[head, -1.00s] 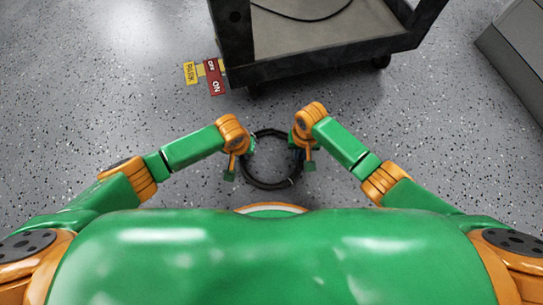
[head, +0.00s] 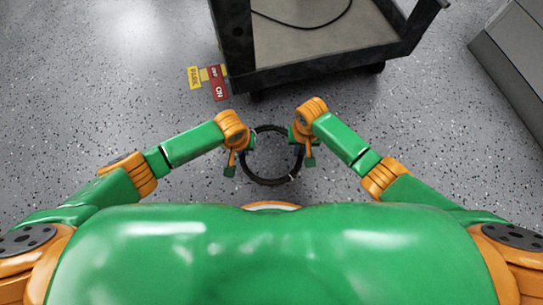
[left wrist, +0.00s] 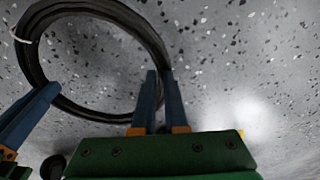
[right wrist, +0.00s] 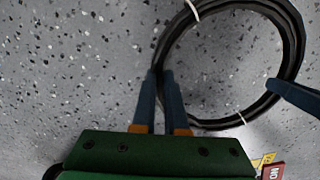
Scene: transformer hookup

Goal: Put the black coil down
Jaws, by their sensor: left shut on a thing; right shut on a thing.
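The black coil (head: 270,182) is a ring of cable with light ties, held between my two grippers in front of my body in the head view. My left gripper (head: 243,160) is shut on its left side, and my right gripper (head: 300,157) is shut on its right side. In the left wrist view the coil (left wrist: 100,108) passes between the blue fingers (left wrist: 160,75). In the right wrist view the coil (right wrist: 297,50) runs to the blue fingers (right wrist: 162,75). Speckled floor shows through the ring. I cannot tell the coil's exact height above the floor.
A dark cart (head: 320,68) with a cable (head: 310,25) on its grey shelf stands ahead. Red (head: 219,90) and yellow (head: 194,77) tags are by its left corner. A grey box-like unit (head: 515,55) is at the right. Speckled floor (head: 120,100) is clear at the left.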

